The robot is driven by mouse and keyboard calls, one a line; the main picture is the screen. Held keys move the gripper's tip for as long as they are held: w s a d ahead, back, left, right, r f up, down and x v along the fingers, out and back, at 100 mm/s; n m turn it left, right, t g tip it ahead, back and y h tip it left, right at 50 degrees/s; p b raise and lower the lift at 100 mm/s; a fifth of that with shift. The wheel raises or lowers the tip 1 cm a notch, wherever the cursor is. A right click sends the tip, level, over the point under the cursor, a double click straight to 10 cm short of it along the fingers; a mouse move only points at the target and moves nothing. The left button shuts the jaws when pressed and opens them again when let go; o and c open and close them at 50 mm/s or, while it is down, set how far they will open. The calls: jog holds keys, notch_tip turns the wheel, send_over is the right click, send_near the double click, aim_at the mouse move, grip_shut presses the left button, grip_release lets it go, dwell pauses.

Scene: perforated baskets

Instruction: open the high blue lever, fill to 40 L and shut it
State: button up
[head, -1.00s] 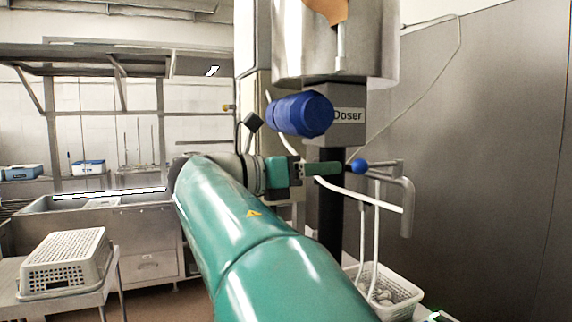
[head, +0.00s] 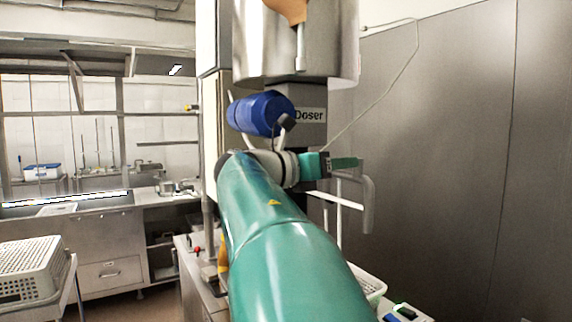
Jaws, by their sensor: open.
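The doser (head: 310,115) is a dark housing with a "Doser" label under a large steel hopper (head: 296,55). A blue cylinder like a motor (head: 260,113) sticks out at its left. The blue lever knob does not show; my gripper and arm cover the area below the housing. My gripper (head: 347,163) is just below and right of the label, with its green fingers pointing right, beside a grey bent pipe (head: 368,203). Its jaws are open, seen edge-on. Whether it touches the lever cannot be told. No litre reading can be made out.
A pale perforated basket (head: 372,286) stands under the doser, partly hidden by my arm. Another upturned basket (head: 30,268) sits on a stand at the lower left. A steel counter (head: 110,240) is behind. A grey wall (head: 450,170) closes off the right side.

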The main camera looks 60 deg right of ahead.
jog(key=shift+c, duration=0.2)
grip_shut()
